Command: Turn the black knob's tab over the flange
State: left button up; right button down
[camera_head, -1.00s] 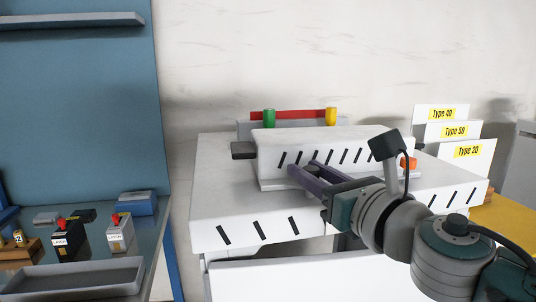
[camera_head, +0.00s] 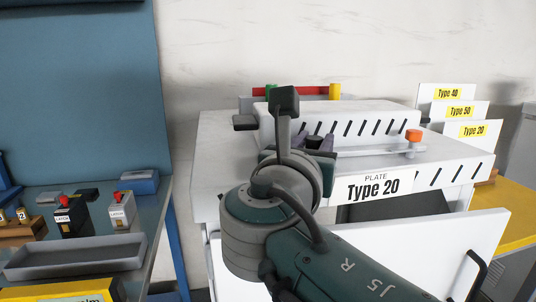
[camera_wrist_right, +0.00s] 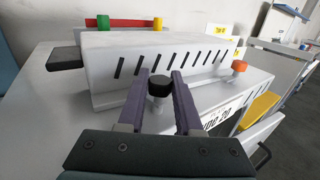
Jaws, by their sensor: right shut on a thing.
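The black knob (camera_wrist_right: 160,86) sits between the two fingers of my right gripper (camera_wrist_right: 161,76) in the right wrist view. The fingers are shut on it. In the head view the knob (camera_head: 314,142) shows as a small dark top behind my wrist, and most of my right gripper (camera_head: 318,147) is hidden by my arm. The knob's tab is hidden by the gripper. A pale bar runs right from beside the knob to an orange knob (camera_head: 413,136). I cannot tell which edge is the flange. My left gripper is not in view.
The white slotted machine (camera_head: 375,112) stands behind the gripper. A "PLATE Type 20" label (camera_head: 372,188) is on its front, above an open white door or panel (camera_head: 420,245).

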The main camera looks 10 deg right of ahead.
jog(key=shift+f+m+g+h+b, duration=0.1)
jog(key=shift+m+g+h+b, duration=0.35)
jog(key=shift+h, duration=0.25)
jog(key=c, duration=0.6)
grip_release()
